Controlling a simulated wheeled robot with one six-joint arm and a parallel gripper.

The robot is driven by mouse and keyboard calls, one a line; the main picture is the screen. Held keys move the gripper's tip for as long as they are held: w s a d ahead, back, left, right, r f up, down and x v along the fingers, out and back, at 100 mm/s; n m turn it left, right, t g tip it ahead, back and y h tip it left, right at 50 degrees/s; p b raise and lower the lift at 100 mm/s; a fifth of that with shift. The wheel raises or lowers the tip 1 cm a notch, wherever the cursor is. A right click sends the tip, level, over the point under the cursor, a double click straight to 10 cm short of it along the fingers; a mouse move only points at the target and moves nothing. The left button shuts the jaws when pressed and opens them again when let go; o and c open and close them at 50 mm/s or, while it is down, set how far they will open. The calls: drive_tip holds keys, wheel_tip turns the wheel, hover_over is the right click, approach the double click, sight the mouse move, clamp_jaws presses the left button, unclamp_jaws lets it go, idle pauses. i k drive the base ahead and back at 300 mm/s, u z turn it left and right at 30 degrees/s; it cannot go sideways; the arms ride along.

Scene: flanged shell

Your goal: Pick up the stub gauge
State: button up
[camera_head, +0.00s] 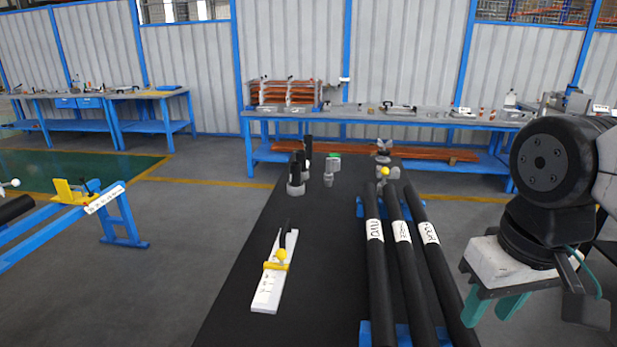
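A white, marked flat bar with a yellow slide and dark upright prongs, which looks like the stub gauge (268,289), lies on the black table (230,310), left of the middle. My gripper (490,309), with teal fingers, hangs at the right of the view, to the right of the black pipes and well apart from the gauge. Its fingers are spread with a gap between them, and nothing shows in the gap.
Several black pipes (378,280) with white labels lie on blue supports, between my gripper and the gauge. Dark cylinders on grey bases (295,188), a small green-topped part (329,176) and a yellow-knobbed part (384,178) stand at the table's far end. Bare tabletop surrounds the gauge.

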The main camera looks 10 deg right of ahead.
sight(328, 179)
drive_tip(key=k, duration=1)
drive_tip(key=z, duration=1.25)
drive_tip(key=i, duration=5.55)
drive_tip(key=u, duration=1.15)
